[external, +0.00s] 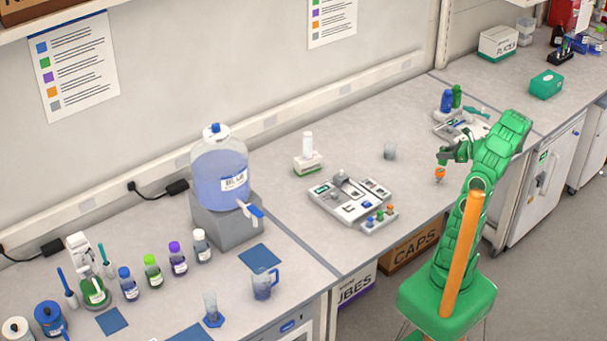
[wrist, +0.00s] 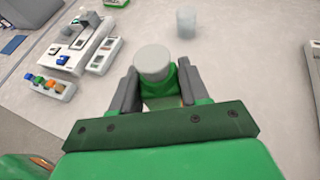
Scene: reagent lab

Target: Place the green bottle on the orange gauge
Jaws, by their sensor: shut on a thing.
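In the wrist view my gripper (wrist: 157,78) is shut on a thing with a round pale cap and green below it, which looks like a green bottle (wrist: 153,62). In the external view my gripper (external: 448,155) is over the right part of the counter, near its front edge, and mostly hides what it holds. A small orange thing (external: 439,174) shows just below it; I cannot tell whether it is the gauge or whether it touches the counter. Another green bottle (external: 457,96) stands beside a blue one (external: 446,101) farther back.
A grey instrument (external: 345,203) with coloured pieces on its front lies left of my gripper. A clear beaker (external: 390,151) stands between them, with bare counter around it. A blue-filled jug (external: 220,172) and several bottles stand farther left. A green box (external: 546,84) is at the right.

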